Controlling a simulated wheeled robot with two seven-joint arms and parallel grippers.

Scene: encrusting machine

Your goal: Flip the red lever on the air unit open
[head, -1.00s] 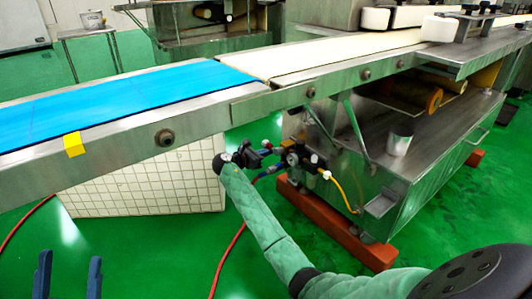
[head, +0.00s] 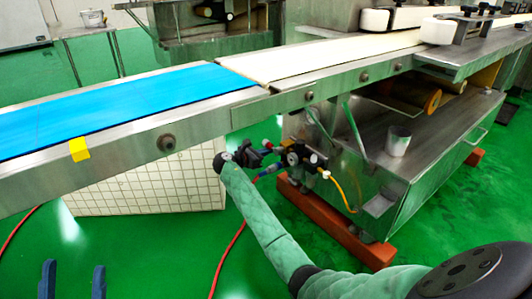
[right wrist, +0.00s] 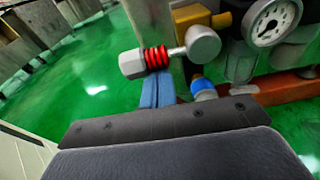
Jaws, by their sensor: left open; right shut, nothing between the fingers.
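The air unit (head: 300,157) stands under the conveyor, by the steel box. In the right wrist view its round gauge (right wrist: 270,20) is at the top right. A red ribbed part with a grey hexagonal end, seemingly the red lever (right wrist: 156,57), sticks out to the left from a grey round knob. My right gripper (right wrist: 157,92) is shut and empty, its blue fingertips just below the red part; whether they touch it I cannot tell. My left gripper (head: 73,280) is open and empty at the bottom left.
The conveyor rail (head: 120,155) with a yellow block (head: 79,150) runs above the unit. A white tiled block (head: 150,188) stands left of it. A yellow hose (head: 340,194) and a red hose (head: 228,250) hang from the unit.

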